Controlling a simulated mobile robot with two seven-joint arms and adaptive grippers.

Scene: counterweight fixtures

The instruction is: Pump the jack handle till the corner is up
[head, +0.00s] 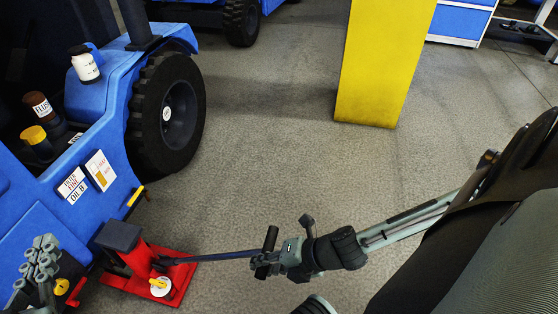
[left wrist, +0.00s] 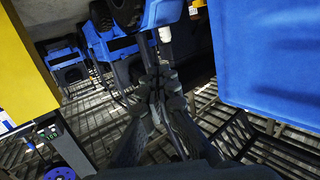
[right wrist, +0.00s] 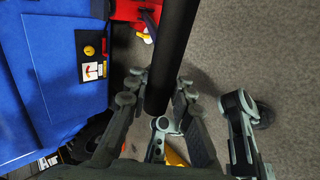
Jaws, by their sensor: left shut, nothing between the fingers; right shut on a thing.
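The red jack (head: 142,262) sits on the floor at the lower left, beside the front edge of the blue vehicle (head: 112,105). Its dark lifting block stands close against the vehicle's blue side; contact cannot be told. The jack handle (head: 222,256) runs from the jack to the right, nearly level. My right gripper (head: 268,256) is shut on the handle's outer end; the right wrist view shows its fingers around the black handle bar (right wrist: 170,50). My left gripper (head: 44,245) is shut and empty at the lower left, in front of the vehicle; its closed fingers fill the left wrist view's middle (left wrist: 160,82).
The vehicle's black wheel (head: 165,113) stands behind the jack; any gap beneath it is unclear. Bottles, including a white one (head: 86,66) and a brown one (head: 40,106), stand on the vehicle. A yellow pillar (head: 383,65) rises behind. The floor between is clear.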

